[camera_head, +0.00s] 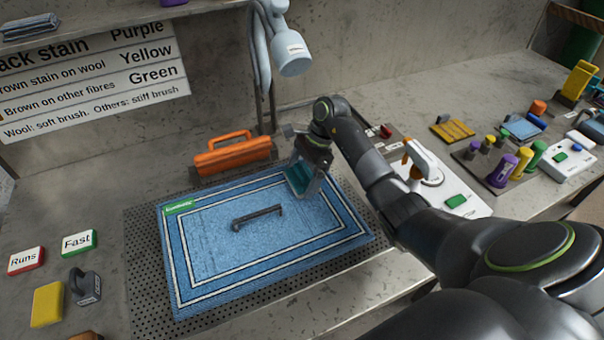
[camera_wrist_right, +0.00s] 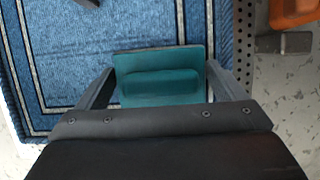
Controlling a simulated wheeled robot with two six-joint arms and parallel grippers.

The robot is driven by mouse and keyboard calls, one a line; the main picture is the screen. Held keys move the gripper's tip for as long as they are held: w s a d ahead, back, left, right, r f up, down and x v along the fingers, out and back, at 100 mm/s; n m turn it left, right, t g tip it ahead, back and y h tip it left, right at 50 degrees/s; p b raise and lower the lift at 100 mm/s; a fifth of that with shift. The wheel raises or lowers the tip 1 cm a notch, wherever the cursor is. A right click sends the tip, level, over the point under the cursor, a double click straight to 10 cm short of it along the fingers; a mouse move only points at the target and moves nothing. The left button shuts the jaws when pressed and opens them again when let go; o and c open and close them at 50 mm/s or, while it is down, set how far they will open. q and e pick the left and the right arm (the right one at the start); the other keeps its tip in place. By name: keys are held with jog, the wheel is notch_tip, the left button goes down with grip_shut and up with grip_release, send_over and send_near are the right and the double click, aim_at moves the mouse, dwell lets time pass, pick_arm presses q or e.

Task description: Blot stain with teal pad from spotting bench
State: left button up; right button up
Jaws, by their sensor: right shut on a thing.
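My right gripper (camera_head: 303,180) is shut on the teal pad (camera_head: 297,180), over the right back part of the blue rug. The teal pad (camera_wrist_right: 160,82) also shows between the fingers in the right wrist view. I cannot tell whether the pad touches the rug. The blue rug (camera_head: 210,255) has white border lines and a green label (camera_head: 179,207) at its back left corner. A dark bar-like handle (camera_head: 257,217) lies on the rug's middle. No stain is clearly visible on the rug. My left gripper is not in view.
An orange tool (camera_head: 232,154) stands behind the rug on the perforated bench plate (camera_head: 145,260). A pale blue lamp-like head (camera_head: 290,52) hangs above. Bottles (camera_head: 502,170) and pads crowd the right. "Runs" (camera_head: 26,260) and "Fast" (camera_head: 79,242) blocks and a yellow pad (camera_head: 47,304) lie left.

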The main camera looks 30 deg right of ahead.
jog(key=shift+s+f, duration=0.15)
jog(key=shift+f, duration=0.05)
jog(key=shift+w+d+r+p, duration=0.1)
jog(key=shift+w+r+p, duration=0.1)
jog(key=shift+r+p, duration=1.2)
jog(key=shift+r, duration=2.2)
